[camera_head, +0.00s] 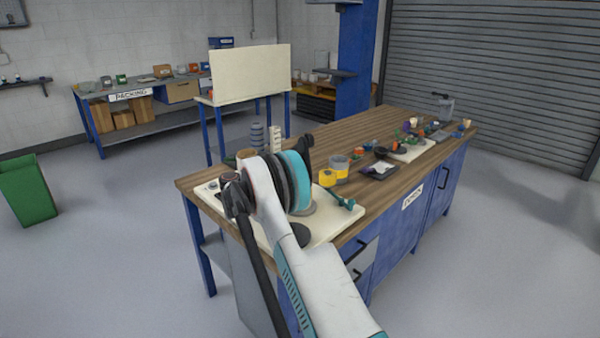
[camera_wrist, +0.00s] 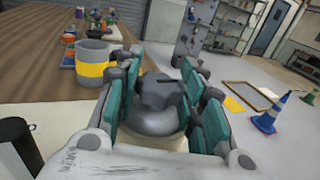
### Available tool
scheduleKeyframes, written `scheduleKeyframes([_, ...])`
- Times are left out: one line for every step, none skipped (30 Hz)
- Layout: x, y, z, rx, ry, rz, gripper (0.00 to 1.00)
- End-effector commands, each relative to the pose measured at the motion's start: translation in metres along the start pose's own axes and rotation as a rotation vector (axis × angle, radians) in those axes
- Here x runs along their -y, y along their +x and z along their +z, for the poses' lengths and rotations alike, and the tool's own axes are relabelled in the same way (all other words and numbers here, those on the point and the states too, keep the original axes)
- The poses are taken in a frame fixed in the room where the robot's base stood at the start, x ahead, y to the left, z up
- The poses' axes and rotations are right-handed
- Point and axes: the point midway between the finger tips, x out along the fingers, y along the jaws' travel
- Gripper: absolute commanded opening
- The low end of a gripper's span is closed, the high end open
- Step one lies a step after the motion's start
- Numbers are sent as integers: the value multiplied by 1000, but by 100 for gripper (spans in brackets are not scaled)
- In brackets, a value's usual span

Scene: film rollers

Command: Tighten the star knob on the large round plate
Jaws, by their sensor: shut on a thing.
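In the wrist view, my gripper (camera_wrist: 160,86) has its teal finger pads on both sides of a dark grey knob (camera_wrist: 162,94). The fingers are shut on this knob. Below the knob is a rounded grey body (camera_wrist: 153,122); I cannot tell whether it is part of the knob or of the plate. The fingers hide the knob's sides, so its star shape does not show clearly. In the head view, my arm stands over the near end of the wooden bench (camera_head: 365,136) and hides the knob and most of the plate area.
A grey cup with a yellow band (camera_wrist: 92,62) stands close left of my fingers; it also shows in the head view (camera_head: 340,168). A cream board (camera_head: 325,222) lies under my arm. Several small objects stand farther along the bench. A blue cone (camera_wrist: 270,115) stands on the floor.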

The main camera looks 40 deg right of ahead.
Motion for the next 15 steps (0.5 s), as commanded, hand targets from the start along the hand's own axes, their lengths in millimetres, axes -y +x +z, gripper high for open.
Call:
scheduleKeyframes([-1, 0, 0, 1, 0, -4, 12])
scheduleKeyframes([-1, 0, 0, 1, 0, -7, 12])
scheduleKeyframes([-1, 0, 0, 1, 0, -10, 12])
scheduleKeyframes([-1, 0, 0, 1, 0, -12, 12])
scheduleKeyframes([0, 0, 0, 1, 0, -13, 12])
scheduleKeyframes([0, 0, 0, 1, 0, -14, 12])
scheduleKeyframes([0, 0, 0, 1, 0, -14, 12])
scheduleKeyframes([0, 0, 0, 1, 0, -14, 12])
scheduleKeyframes([0, 1, 0, 1, 0, -14, 12])
scheduleKeyframes([0, 1, 0, 1, 0, -14, 12])
scheduleKeyframes([0, 1, 0, 1, 0, -14, 12])
scheduleKeyframes([0, 1, 0, 1, 0, -14, 12])
scheduleKeyframes([0, 1, 0, 1, 0, -14, 12])
scheduleKeyframes([0, 1, 0, 1, 0, -13, 12])
scheduleKeyframes([0, 1, 0, 1, 0, -13, 41])
